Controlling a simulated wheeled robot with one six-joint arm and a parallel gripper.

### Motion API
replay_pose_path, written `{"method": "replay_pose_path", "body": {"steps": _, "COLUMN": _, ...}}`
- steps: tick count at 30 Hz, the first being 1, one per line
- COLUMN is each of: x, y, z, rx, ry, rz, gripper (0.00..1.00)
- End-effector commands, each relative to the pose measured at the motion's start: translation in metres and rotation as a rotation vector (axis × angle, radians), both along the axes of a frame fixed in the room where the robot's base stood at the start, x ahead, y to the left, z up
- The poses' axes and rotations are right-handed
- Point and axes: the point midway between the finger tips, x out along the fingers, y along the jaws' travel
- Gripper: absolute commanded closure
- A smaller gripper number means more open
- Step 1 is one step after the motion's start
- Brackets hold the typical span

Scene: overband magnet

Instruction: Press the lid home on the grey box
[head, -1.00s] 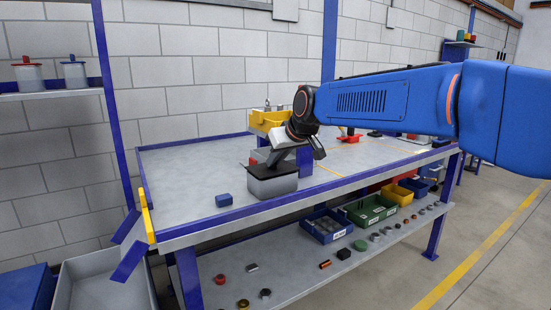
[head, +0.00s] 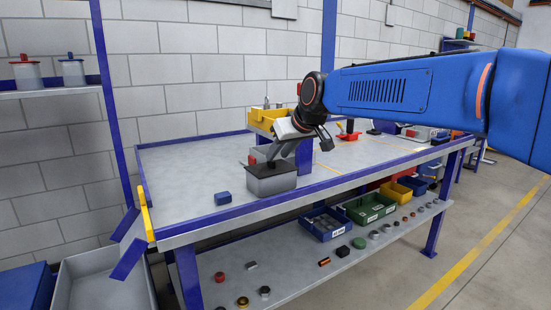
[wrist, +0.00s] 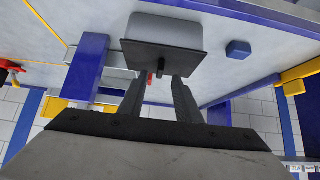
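The grey box (head: 272,186) stands on the table near its front edge. Its dark flat lid (head: 258,170) lies on top; I cannot tell whether it sits fully down. In the wrist view the grey box (wrist: 165,30) is upside down at the top, with the dark lid (wrist: 190,58) and a small knob (wrist: 160,66) at its middle. My gripper (wrist: 159,80) is open, its two fingers apart with nothing between them, tips close to the lid. In the head view my gripper (head: 273,157) is just above the lid.
A small blue block (head: 223,198) lies left of the box. The table's left part is clear. Several bins and small parts fill the lower shelf.

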Motion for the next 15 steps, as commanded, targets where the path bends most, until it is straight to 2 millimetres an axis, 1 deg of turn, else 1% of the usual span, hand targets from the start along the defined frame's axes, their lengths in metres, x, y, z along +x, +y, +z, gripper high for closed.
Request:
{"method": "replay_pose_path", "body": {"steps": 1, "x": -0.006, "y": -0.005, "z": 0.009, "rx": 0.002, "ry": -0.004, "rz": -0.001, "gripper": 0.69}}
{"method": "replay_pose_path", "body": {"steps": 15, "x": -0.06, "y": -0.04, "z": 0.073, "rx": 0.002, "ry": -0.002, "rz": 0.0, "gripper": 0.69}}
